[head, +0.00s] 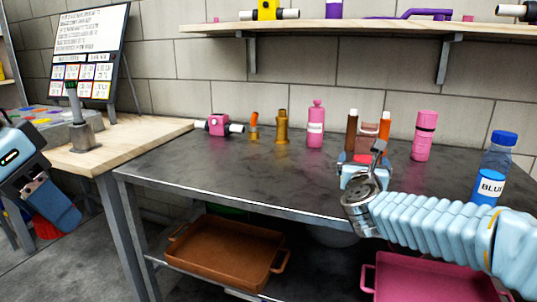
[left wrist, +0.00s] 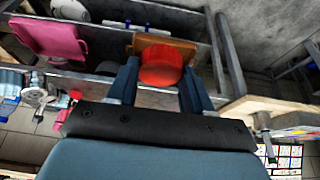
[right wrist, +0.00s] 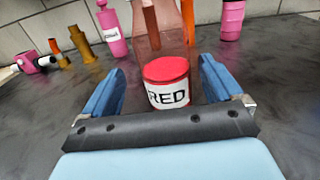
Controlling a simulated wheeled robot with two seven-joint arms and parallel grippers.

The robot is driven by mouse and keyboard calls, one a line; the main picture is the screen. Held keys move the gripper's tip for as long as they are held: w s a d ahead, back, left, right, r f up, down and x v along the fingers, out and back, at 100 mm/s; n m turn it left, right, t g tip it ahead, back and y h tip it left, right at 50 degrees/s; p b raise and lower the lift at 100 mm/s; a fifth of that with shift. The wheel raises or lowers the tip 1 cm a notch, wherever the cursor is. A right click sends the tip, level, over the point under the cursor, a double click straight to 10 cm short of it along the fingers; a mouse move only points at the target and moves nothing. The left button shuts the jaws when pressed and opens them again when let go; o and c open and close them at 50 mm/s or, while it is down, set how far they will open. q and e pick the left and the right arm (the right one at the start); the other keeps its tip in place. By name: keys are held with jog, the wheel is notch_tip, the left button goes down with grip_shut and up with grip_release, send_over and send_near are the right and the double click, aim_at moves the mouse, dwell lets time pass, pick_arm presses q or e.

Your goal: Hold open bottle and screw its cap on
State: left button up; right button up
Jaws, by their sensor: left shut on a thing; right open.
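The bottle, clear with red contents and a white RED label (right wrist: 168,95), stands upright on the grey table; its top is cut off in the right wrist view. In the head view its reddish-brown upper part (head: 368,131) shows behind my right gripper (head: 364,160). My right gripper, in its own wrist view (right wrist: 163,68), is open, with a finger on each side of the bottle's lower part. My left gripper (left wrist: 160,72) is shut on a round red cap (left wrist: 161,64), held off the table's left side. The cap shows partly below that gripper in the head view (head: 45,228).
A blue-labelled bottle with a blue cap (head: 492,165) stands at the right. Pink bottles (head: 316,125) and brass parts (head: 282,127) stand toward the back. An orange tray (head: 225,250) and a pink tray (head: 425,280) sit below. The table's left front is clear.

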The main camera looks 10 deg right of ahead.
aim_at(365, 154)
pick_arm(q)
jog(key=shift+r, duration=0.15)
pick_arm(e)
jog(key=shift+w+d+r, duration=0.15)
pick_arm(q)
jog(key=shift+r+p, duration=0.8)
jog(key=shift+p, duration=0.2)
pick_arm(e)
jog(key=x, duration=0.3)
jog(key=shift+w+d+r, duration=0.15)
jog(key=shift+w+d, duration=0.05)
jog(key=shift+d, duration=0.2)
jog(key=shift+w+d, duration=0.25)
jog(key=shift+w, duration=0.25)
jog(key=shift+c, duration=0.2)
jog(key=c, duration=1.2)
